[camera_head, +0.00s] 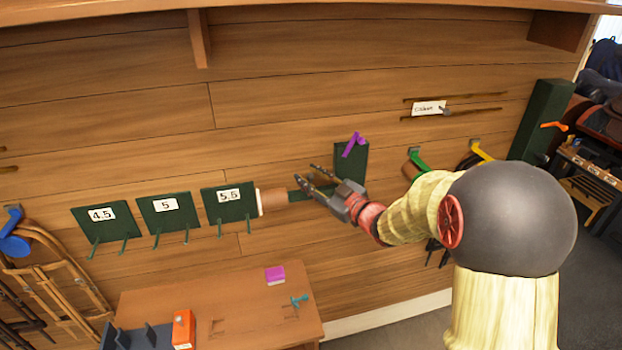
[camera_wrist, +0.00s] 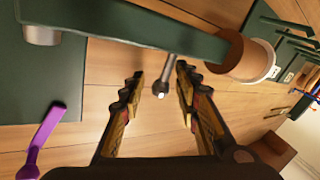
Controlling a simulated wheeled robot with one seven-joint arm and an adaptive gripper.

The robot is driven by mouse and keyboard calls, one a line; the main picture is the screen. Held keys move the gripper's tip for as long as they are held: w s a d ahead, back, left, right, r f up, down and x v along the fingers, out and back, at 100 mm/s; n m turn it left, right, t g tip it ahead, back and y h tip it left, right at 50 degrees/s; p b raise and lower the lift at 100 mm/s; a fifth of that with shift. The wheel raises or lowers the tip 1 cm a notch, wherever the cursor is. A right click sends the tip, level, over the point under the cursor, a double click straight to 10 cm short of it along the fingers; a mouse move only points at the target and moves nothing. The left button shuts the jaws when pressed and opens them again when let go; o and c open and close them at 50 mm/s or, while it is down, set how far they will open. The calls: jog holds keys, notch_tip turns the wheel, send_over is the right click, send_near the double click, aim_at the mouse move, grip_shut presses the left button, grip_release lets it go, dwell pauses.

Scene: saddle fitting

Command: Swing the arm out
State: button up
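A green swing arm (camera_head: 300,194) lies along the wooden wall, with a brown cylinder (camera_head: 272,201) at its left end and a green wall plate (camera_head: 353,163) at its right. A purple lever (camera_head: 354,145) sits on the plate. My gripper (camera_head: 307,174) is open in front of the arm. In the wrist view the green arm (camera_wrist: 130,25) crosses the top, with the brown cylinder (camera_wrist: 243,57) at right and the purple lever (camera_wrist: 42,138) at lower left. A short metal rod with a dark knob (camera_wrist: 161,89) shows between my open fingers (camera_wrist: 158,80); I cannot tell whether they touch it.
Green plates labelled 4.5 (camera_head: 98,216), 5 (camera_head: 167,209) and 5.5 (camera_head: 229,198), with pegs, hang left of the arm. Green and yellow hooks are at right.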

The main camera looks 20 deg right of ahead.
jog(key=c, duration=0.4)
jog(key=shift+c, duration=1.7)
jog(key=shift+r, duration=0.15)
grip_shut()
